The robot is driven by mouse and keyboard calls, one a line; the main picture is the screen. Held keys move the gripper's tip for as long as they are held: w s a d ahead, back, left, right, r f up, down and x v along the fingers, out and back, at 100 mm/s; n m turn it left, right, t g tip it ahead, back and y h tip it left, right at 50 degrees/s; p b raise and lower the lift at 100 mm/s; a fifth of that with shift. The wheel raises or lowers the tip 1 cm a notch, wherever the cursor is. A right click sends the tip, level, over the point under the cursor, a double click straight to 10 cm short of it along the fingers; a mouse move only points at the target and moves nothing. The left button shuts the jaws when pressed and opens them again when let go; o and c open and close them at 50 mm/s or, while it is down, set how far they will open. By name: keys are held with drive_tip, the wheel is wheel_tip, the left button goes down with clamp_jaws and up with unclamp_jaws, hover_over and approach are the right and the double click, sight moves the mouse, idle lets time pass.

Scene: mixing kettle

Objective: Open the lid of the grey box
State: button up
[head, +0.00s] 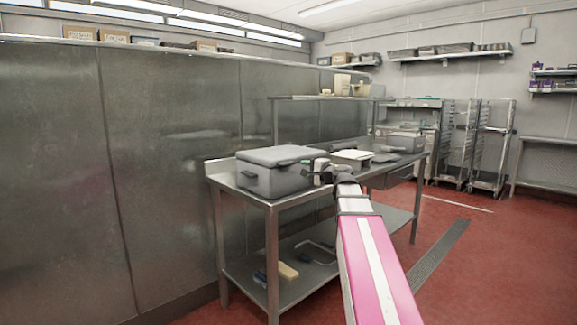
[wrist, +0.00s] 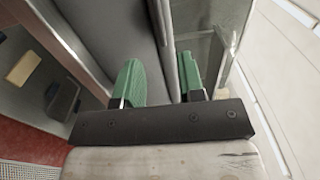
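The grey box (head: 268,181) stands on the near end of a steel table. Its grey lid (head: 275,156) lies flat on top and looks closed. My gripper (head: 319,168) is at the right side of the box, small and partly hidden by my wrist. In the wrist view my gripper (wrist: 159,78) is open, its two green fingertips apart. A grey surface with a long seam fills the view ahead, the seam running between the fingers. I cannot tell whether either finger touches it.
The steel table (head: 233,183) also holds a white-topped container (head: 351,158) and other trays behind my gripper. Several small things lie on its lower shelf (head: 305,268). A steel wall panel (head: 160,150) stands behind and left. Red floor (head: 480,270) is open at right.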

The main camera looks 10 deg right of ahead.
sight(288, 162)
drive_tip(key=x, duration=1)
drive_tip(key=shift+w+a, duration=0.15)
drive_tip(key=shift+w, duration=0.1)
clamp_jaws()
